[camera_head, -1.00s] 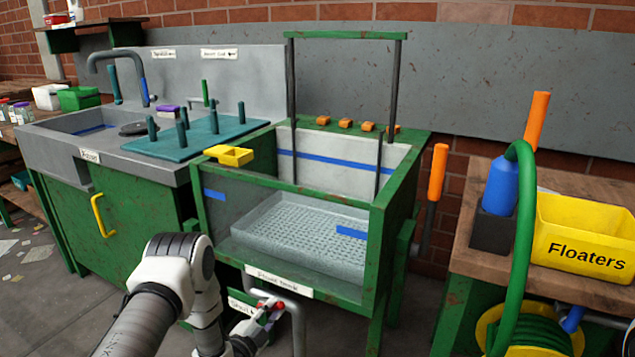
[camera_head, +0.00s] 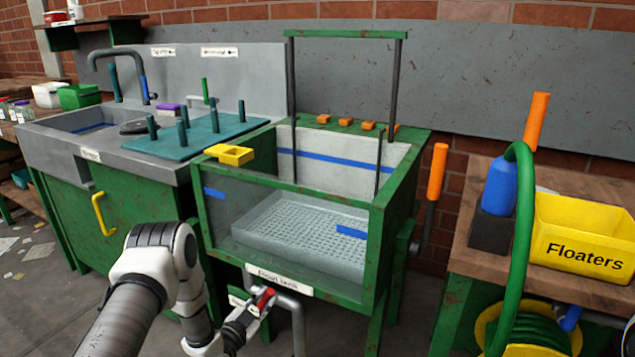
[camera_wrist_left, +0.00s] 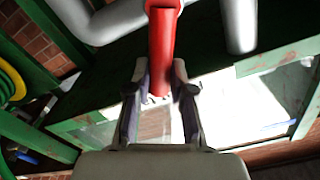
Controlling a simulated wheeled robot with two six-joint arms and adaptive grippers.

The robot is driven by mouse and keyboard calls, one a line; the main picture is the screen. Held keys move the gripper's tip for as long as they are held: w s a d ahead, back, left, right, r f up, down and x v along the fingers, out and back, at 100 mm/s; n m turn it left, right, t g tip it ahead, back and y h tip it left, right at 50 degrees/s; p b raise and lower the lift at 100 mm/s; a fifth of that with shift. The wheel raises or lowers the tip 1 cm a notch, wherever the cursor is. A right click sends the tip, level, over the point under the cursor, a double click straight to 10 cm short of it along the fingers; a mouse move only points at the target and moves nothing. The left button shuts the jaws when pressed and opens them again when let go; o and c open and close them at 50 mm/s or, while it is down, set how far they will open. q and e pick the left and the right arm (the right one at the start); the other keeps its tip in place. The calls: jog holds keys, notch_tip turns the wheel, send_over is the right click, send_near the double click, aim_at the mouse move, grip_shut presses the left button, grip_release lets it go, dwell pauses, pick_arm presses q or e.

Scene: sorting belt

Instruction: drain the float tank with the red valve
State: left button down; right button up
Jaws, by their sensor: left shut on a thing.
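The float tank (camera_head: 376,290) is a green-framed tank with a clear front in the middle of the head view. A pale perforated tray (camera_head: 300,232) sits inside it. The red valve (camera_head: 265,296) is on the grey pipe below the tank's front edge. Its red handle (camera_wrist_left: 162,45) also shows in the left wrist view, between the two fingers. My left gripper (camera_head: 254,309) is shut on this handle; it also shows in the left wrist view (camera_wrist_left: 160,78). The gripper partly hides the valve in the head view. My right gripper is out of view.
A grey bent pipe (camera_head: 297,318) runs beside the valve under the tank. A green cabinet with a yellow handle (camera_head: 103,214) stands to the left.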

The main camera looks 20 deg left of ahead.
pick_arm(q)
jog(key=n, duration=0.1)
jog(key=a+n, duration=0.1)
jog(key=n, duration=0.1)
jog(key=shift+a+r, duration=0.25)
jog(key=shift+a, duration=0.05)
jog(key=n, duration=0.1)
jog(key=a+n+b, duration=0.1)
jog(key=shift+w+a+n, duration=0.1)
jog(key=shift+a+n, duration=0.15)
jog(key=shift+n, duration=0.05)
jog(key=c, duration=0.7)
grip_release()
